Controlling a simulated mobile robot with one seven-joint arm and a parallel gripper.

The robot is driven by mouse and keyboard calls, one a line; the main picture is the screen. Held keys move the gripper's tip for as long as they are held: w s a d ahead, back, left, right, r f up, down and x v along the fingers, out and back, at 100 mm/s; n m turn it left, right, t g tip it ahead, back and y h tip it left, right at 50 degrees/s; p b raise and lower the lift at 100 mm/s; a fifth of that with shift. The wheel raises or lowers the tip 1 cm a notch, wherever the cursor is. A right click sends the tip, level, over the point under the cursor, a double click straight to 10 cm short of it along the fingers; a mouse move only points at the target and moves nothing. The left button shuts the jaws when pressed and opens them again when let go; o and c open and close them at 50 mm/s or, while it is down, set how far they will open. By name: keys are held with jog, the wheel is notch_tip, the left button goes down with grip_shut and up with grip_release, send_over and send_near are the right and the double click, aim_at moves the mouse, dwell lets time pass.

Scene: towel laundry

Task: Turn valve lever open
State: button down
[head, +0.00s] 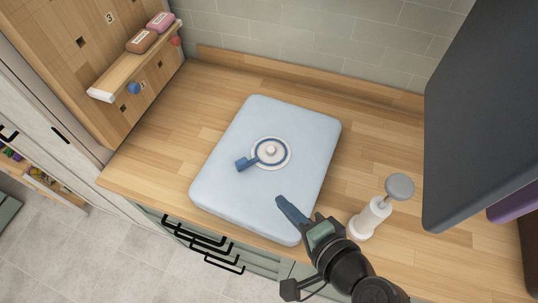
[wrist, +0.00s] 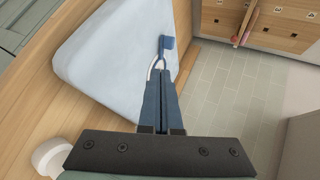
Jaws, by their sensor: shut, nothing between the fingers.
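The valve lever (head: 246,163) is a blue handle on a round white dial with a blue ring (head: 271,152), set on a pale blue rounded box (head: 240,190) on the counter. In the head view the lever points to the left and slightly toward the front. My gripper (head: 280,201) is shut and empty over the right front part of the box, apart from the lever. In the wrist view the closed fingers (wrist: 161,90) point toward the blue lever (wrist: 167,43), and they hide most of the dial.
A white post with a grey round top (head: 372,215) stands on the wooden counter (head: 160,155), right of the box. A dark grey panel (head: 480,110) hangs at the right. A wooden shelf (head: 140,62) with brown and pink blocks is at the upper left. Counter left of the box is clear.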

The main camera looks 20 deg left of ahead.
jog(key=shift+d, duration=0.1)
jog(key=shift+a+f, duration=0.15)
jog(key=shift+a, duration=0.2)
jog(key=p, duration=0.2)
send_near(243, 165)
jog(key=f, duration=0.1)
jog(key=w+a+f, duration=0.1)
jog(key=f, duration=0.1)
jog(key=shift+w+a+f, duration=0.2)
jog(key=shift+w+a, duration=0.05)
jog(key=shift+w+a+r, duration=0.1)
jog(key=shift+w+a, duration=0.7)
jog(key=shift+a, duration=0.1)
jog(key=shift+w+a+p, duration=0.35)
jog(key=shift+a, duration=0.05)
jog(key=shift+a, duration=0.15)
